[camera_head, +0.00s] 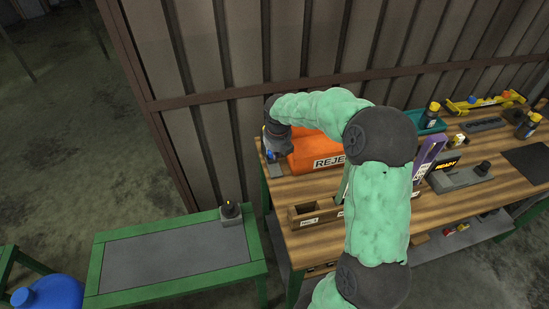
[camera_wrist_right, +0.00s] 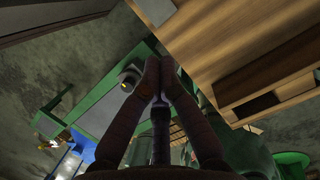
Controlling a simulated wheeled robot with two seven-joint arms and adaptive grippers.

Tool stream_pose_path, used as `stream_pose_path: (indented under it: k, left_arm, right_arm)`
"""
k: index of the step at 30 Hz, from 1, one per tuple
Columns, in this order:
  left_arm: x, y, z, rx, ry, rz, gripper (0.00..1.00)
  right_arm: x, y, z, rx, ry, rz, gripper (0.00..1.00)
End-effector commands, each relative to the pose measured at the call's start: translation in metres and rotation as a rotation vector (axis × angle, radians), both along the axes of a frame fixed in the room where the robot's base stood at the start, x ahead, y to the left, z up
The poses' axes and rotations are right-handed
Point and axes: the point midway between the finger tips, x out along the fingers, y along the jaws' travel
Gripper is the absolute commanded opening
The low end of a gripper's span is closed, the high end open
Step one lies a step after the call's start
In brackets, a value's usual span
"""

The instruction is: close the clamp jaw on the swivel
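My right arm reaches across the workbench in the head view, with its dark right gripper (camera_head: 271,150) small at the bench's far left corner. In the right wrist view the gripper's two fingers (camera_wrist_right: 159,68) point away from the camera and their tips come together, with no held part visible. A grey block with a black upright part and a yellow top (camera_head: 231,213) stands on the low green-framed table; it also shows in the wrist view (camera_wrist_right: 129,77), left of the fingertips and apart from them. I cannot tell clamp jaw from swivel at this size. My left gripper is not in view.
The wooden workbench (camera_head: 290,240) holds an orange reject bin (camera_head: 318,150), a wooden tray (camera_head: 303,216), a teal bin (camera_head: 430,122) and a grey fixture with a READY sign (camera_head: 460,180). A grey plate (camera_head: 275,171) lies at its left corner. The low table (camera_head: 170,262) is otherwise bare.

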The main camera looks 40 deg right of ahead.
Motion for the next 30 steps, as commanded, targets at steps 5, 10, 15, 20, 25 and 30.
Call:
stream_pose_path:
  k: [5, 10, 15, 20, 25, 30]
  left_arm:
    - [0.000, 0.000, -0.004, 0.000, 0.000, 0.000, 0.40]
    - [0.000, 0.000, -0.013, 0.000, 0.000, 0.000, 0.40]
    - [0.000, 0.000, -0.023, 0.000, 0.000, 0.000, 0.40]
    - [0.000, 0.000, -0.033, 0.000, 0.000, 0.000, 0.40]
    - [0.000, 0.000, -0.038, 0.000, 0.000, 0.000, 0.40]
    - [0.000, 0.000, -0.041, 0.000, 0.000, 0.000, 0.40]
  right_arm:
    - [0.001, -0.001, -0.010, -0.004, 0.005, 0.021, 0.00]
    - [0.006, -0.005, -0.037, -0.004, 0.007, 0.020, 0.00]
    - [0.012, -0.010, -0.068, -0.003, 0.006, 0.018, 0.00]
    - [0.018, -0.014, -0.097, -0.002, 0.006, 0.017, 0.00]
    - [0.036, -0.028, -0.099, -0.005, 0.000, 0.016, 0.00]
    - [0.047, -0.037, -0.098, -0.004, 0.002, 0.016, 0.00]
